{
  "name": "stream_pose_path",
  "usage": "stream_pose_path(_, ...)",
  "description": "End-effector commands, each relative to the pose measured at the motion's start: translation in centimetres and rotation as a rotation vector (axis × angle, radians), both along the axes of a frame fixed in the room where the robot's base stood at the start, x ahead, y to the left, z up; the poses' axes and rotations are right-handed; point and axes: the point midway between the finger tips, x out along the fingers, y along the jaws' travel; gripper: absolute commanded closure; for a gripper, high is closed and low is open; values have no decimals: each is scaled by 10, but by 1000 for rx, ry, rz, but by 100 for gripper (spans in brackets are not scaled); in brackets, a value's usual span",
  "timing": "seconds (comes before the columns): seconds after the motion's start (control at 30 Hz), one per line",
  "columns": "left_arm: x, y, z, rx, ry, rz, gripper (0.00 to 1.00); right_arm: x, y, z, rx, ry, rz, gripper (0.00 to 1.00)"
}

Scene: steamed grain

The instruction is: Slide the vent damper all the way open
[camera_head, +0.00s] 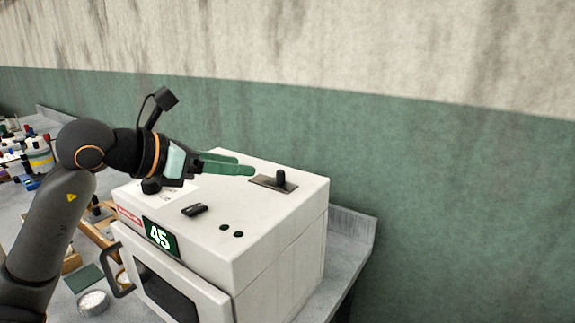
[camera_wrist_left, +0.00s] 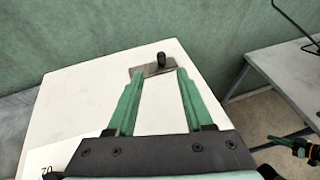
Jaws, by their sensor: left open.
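The vent damper is a short black knob (camera_head: 281,178) standing on a flat brown-grey plate (camera_head: 262,182) on top of a white oven-like box (camera_head: 250,215). My left gripper (camera_head: 250,167) reaches over the box from the left, its green fingers pointing right toward the knob. In the wrist view its fingers (camera_wrist_left: 160,76) are open and empty. The knob (camera_wrist_left: 161,59) shows there just beyond the fingertips, roughly between them, apart from both. The far fingertip overlaps the plate in view; contact cannot be told. A green-and-black gripper, apparently my right (camera_wrist_left: 290,143), shows at the lower right edge.
The box top also carries a black handle-like piece (camera_head: 195,210) and small dark buttons (camera_head: 224,227). Bottles and trays crowd the bench at left. A green wall stands behind.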

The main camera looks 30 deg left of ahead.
Motion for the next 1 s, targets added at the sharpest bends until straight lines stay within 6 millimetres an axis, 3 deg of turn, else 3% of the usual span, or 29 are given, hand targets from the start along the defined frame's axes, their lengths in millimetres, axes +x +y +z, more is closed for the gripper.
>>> stream_pose_path(0.53, 85, -37, -36, -3, 1, -2, 48, -5, 0, 29, 0, 11, 0, 100)
stream_pose_path(0.7, 97, -42, -42, -2, -1, -1, 48, -4, 0, 32, 0, 9, 1, 100)
stream_pose_path(1.0, 100, -43, -45, 0, -1, -1, 48, -3, 0, 32, 0, 6, 0, 100)
